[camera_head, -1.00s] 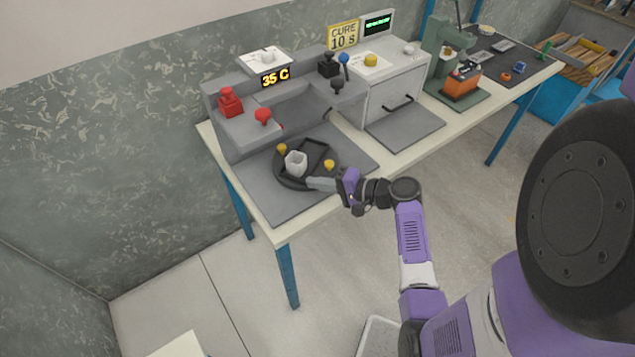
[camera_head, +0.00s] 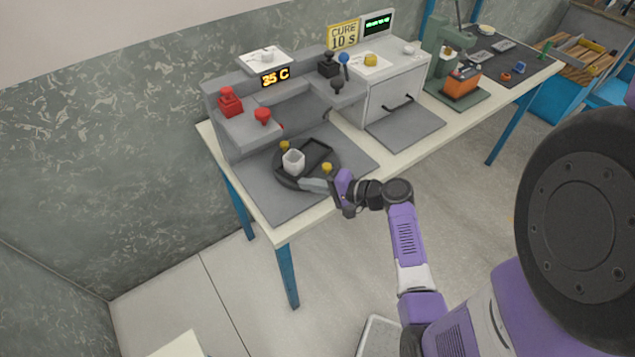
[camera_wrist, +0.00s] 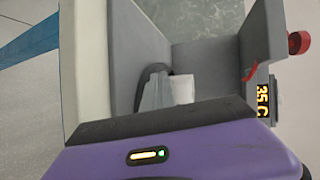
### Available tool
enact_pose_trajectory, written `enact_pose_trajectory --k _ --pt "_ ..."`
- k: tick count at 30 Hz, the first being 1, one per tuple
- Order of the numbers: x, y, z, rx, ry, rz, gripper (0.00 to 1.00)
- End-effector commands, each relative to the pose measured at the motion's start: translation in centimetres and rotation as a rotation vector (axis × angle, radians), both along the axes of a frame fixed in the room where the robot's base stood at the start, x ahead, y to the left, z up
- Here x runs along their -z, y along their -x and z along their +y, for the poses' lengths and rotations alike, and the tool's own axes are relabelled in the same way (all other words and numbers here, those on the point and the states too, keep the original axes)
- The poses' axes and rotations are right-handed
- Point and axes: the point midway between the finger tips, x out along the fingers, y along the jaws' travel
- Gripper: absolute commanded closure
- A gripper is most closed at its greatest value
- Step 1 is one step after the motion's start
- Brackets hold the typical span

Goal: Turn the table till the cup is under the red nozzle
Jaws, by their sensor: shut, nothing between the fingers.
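A white cup (camera_head: 293,161) stands upright on the left part of a round dark turntable (camera_head: 325,178) in the head view. The turntable has two yellow knobs, one at its back left (camera_head: 284,146) and one at its front right (camera_head: 327,167). The red nozzle (camera_head: 263,116) hangs from the machine's left arm, behind and left of the cup; the cup is not under it. My gripper (camera_head: 304,184) is shut and empty, its fingertips at the turntable's front edge, close to the cup. In the wrist view the cup (camera_wrist: 183,89) shows beside the fingers (camera_wrist: 155,94); contact cannot be told.
The grey machine (camera_head: 240,138) has a red part on top (camera_head: 229,101), a dark nozzle (camera_head: 337,88) at right and a "35 C" display (camera_head: 275,77). A white oven-like box (camera_head: 398,85) stands to the right. The grey mat (camera_head: 275,205) in front is clear.

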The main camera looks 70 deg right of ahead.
Motion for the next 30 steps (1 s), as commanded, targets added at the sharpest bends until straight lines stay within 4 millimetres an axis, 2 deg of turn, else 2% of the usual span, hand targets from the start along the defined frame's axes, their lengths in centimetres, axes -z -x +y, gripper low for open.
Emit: enact_pose_trajectory --k 15,30 --pt "0.0 -2.3 1.1 -0.003 0.001 0.0 1.0" --pt "0.0 -3.2 1.3 0.0 0.0 0.0 1.0"
